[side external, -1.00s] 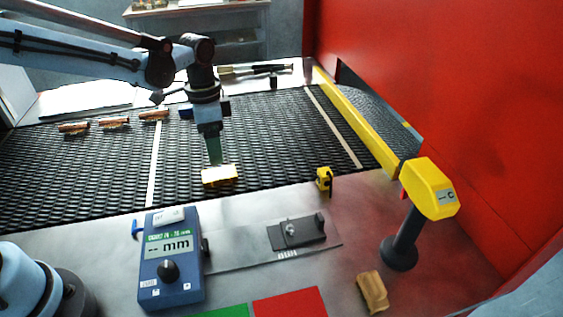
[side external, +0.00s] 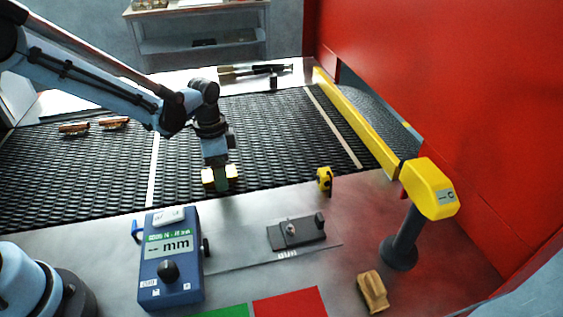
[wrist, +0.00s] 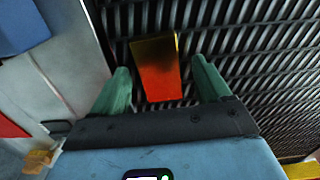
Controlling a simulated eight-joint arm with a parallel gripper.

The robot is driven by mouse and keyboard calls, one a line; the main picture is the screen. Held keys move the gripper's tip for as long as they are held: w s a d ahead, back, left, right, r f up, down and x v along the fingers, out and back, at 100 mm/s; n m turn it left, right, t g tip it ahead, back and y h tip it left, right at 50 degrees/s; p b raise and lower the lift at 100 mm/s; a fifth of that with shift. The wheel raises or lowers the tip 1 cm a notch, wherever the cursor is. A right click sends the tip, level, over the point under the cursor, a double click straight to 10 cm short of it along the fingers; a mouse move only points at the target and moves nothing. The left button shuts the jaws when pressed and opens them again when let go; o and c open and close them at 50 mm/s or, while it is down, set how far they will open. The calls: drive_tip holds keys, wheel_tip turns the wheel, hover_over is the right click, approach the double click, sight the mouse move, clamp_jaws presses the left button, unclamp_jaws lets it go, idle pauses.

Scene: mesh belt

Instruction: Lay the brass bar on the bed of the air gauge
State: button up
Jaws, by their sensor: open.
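The brass bar (side external: 207,179) lies on the black mesh belt near its front edge, partly hidden behind my gripper in the side view. In the wrist view the bar (wrist: 155,60) shows golden at its far end and reddish at its near end. My gripper (side external: 221,186) is down over the bar. Its green fingers (wrist: 161,68) are open, one on each side of the bar, with a gap at both sides. The air gauge (side external: 172,262) is a blue box with a "mm" display on the metal table. A dark block (side external: 297,232), apparently its bed, is to its right.
A small yellow-black object (side external: 324,180) stands at the belt's front edge. A yellow-headed post (side external: 405,235) stands at the right, with a tan block (side external: 373,292) near it. Red (side external: 290,306) and green mats lie in front. Brownish pieces (side external: 74,127) lie on the belt's far left.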

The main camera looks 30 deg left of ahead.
clamp_jaws()
drive_tip(key=shift+r, duration=0.1)
idle(0.3)
